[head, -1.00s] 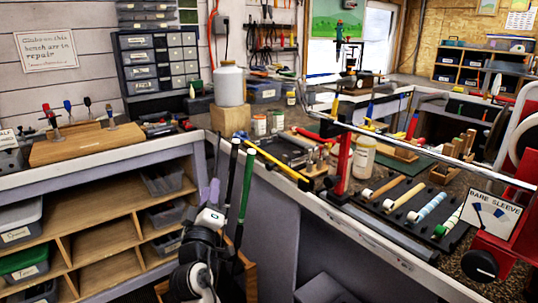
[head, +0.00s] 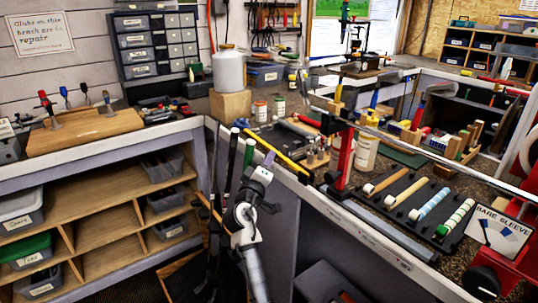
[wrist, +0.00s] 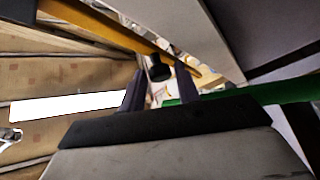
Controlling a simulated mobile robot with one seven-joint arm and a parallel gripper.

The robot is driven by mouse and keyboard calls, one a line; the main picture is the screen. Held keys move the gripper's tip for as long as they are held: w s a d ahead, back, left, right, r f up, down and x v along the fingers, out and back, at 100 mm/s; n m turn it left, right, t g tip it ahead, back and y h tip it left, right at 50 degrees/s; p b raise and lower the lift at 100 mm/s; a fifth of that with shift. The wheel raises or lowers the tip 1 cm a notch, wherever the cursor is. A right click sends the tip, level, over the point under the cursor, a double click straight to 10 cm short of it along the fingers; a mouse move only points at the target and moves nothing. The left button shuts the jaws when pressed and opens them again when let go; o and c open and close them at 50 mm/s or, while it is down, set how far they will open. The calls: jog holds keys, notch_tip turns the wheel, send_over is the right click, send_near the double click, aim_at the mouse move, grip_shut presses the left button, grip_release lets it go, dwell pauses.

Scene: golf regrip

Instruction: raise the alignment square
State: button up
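My gripper (head: 267,158) is at the bench's front edge, right of the upright clubs, with its purple fingers pointing up. In the wrist view its two fingers (wrist: 160,88) stand apart with a gap between them. A small black round end (wrist: 158,68) shows in line with that gap; I cannot tell whether it is between the fingers or beyond. A long yellow bar (head: 283,158) with dark parts lies along the bench front, just beyond the gripper. It crosses the top of the wrist view (wrist: 110,27). I cannot tell for sure which thing is the alignment square.
A black rack (head: 405,205) holds several grips. The bench's front edge is close.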

jog(key=shift+x, duration=1.1)
grip_shut()
